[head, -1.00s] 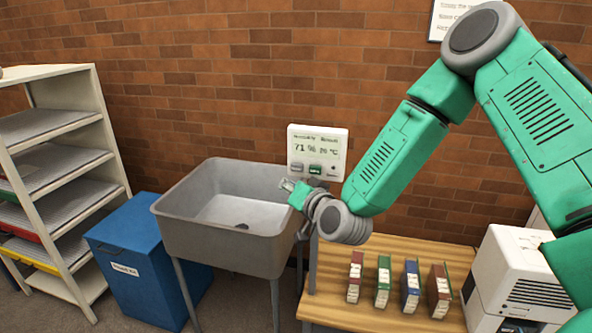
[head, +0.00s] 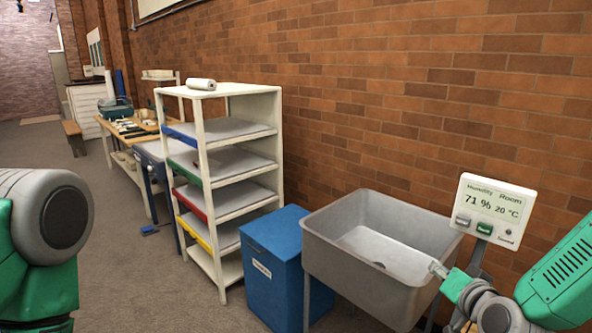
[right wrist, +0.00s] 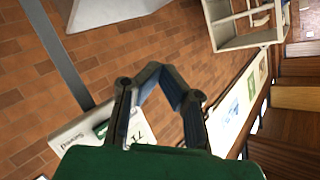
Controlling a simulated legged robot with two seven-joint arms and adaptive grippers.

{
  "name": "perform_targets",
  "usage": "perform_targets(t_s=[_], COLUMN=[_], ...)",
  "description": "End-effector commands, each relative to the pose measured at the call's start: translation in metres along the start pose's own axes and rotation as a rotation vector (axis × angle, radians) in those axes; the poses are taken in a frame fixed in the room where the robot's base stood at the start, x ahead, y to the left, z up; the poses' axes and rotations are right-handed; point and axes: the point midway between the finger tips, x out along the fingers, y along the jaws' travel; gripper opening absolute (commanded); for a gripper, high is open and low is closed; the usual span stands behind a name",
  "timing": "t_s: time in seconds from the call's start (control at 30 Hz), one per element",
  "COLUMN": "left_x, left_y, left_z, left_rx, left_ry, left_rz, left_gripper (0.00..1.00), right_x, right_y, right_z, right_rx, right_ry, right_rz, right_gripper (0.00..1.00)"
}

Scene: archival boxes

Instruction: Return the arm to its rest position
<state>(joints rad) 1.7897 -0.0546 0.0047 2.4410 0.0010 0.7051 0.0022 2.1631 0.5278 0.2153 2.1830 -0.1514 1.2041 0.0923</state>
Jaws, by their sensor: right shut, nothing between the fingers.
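My right gripper (head: 436,268) shows at the lower right of the head view, in front of the sink's right edge and below and left of the humidity display (head: 492,212). It is shut and holds nothing; in the right wrist view its two dark fingers (right wrist: 154,70) meet at the tips. My green right arm enters from the right edge. The display is white, reads 71 % and 20 °C, and has a grey and a green button. It also shows in the right wrist view (right wrist: 138,128), partly hidden behind the gripper. My left arm shows only a grey and green link; its gripper is out of frame.
A grey sink (head: 322,240) stands against the brick wall. A blue bin (head: 262,288) is left of it, then a white shelf rack (head: 203,130) with coloured edges. A wooden workbench (head: 118,130) is farther back. Open floor (head: 140,270) lies at the left.

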Motion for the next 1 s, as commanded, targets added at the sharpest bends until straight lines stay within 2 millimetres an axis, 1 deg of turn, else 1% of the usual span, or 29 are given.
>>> perform_targets(t_s=[0.03, 0.07, 0.1, 0.17, 0.2, 0.27, 0.3, 0.37, 0.4, 0.47, 0.5, 0.6, 0.7, 0.73, 0.83, 1.0], left_x=[0.012, 0.016, 0.022, 0.031, 0.036, 0.045, 0.050, 0.059, 0.065, 0.073, 0.078, 0.088, 0.094, 0.095, 0.096, 0.095], left_y=[0.000, 0.000, 0.000, 0.000, 0.000, 0.000, 0.000, 0.001, 0.001, 0.001, 0.001, 0.001, 0.001, 0.001, 0.001, 0.001], left_z=[0.001, 0.001, 0.001, 0.002, 0.002, 0.003, 0.003, 0.003, 0.004, 0.004, 0.004, 0.005, 0.005, 0.005, 0.005, 0.005], left_rx=[0.000, 0.000, 0.000, 0.000, 0.000, 0.000, 0.000, 0.000, 0.000, 0.000, 0.000, 0.000, 0.000, 0.000, 0.000, 0.000], left_ry=[0.000, 0.000, 0.000, 0.000, -0.001, 0.000, 0.000, 0.000, 0.000, 0.000, 0.000, 0.000, 0.000, 0.000, 0.000, 0.000], left_rz=[0.000, 0.000, 0.000, 0.000, 0.000, 0.000, 0.000, 0.000, 0.000, 0.000, 0.000, 0.000, 0.000, 0.000, 0.000, 0.000], left_gripper=[0.40, 0.40, 0.40, 0.40, 0.40, 0.40, 0.40, 0.40, 0.40, 0.40, 0.40, 0.40, 0.40, 0.40, 0.40, 0.40], right_x=[-0.004, -0.008, -0.015, -0.028, -0.039, -0.058, -0.072, -0.096, -0.113, -0.140, -0.157, -0.196, -0.224, -0.230, -0.241, -0.243], right_y=[0.012, 0.018, 0.027, 0.042, 0.053, 0.070, 0.082, 0.101, 0.114, 0.133, 0.144, 0.169, 0.185, 0.188, 0.194, 0.194], right_z=[0.042, 0.063, 0.093, 0.136, 0.163, 0.202, 0.227, 0.262, 0.283, 0.311, 0.327, 0.355, 0.369, 0.372, 0.375, 0.375], right_rx=[-0.039, -0.063, -0.095, -0.143, -0.175, -0.225, -0.258, -0.309, -0.343, -0.392, -0.423, -0.489, -0.535, -0.544, -0.562, -0.564], right_ry=[-0.084, -0.134, -0.205, -0.311, -0.382, -0.490, -0.561, -0.670, -0.741, -0.845, -0.909, -1.045, -1.139, -1.157, -1.194, -1.199], right_rz=[0.017, 0.028, 0.044, 0.069, 0.087, 0.114, 0.132, 0.162, 0.181, 0.212, 0.231, 0.274, 0.306, 0.313, 0.326, 0.328], right_gripper=[0.00, 0.00, 0.00, 0.00, 0.00, 0.00, 0.00, 0.00, 0.00, 0.00, 0.00, 0.00, 0.00, 0.00, 0.00, 0.00])
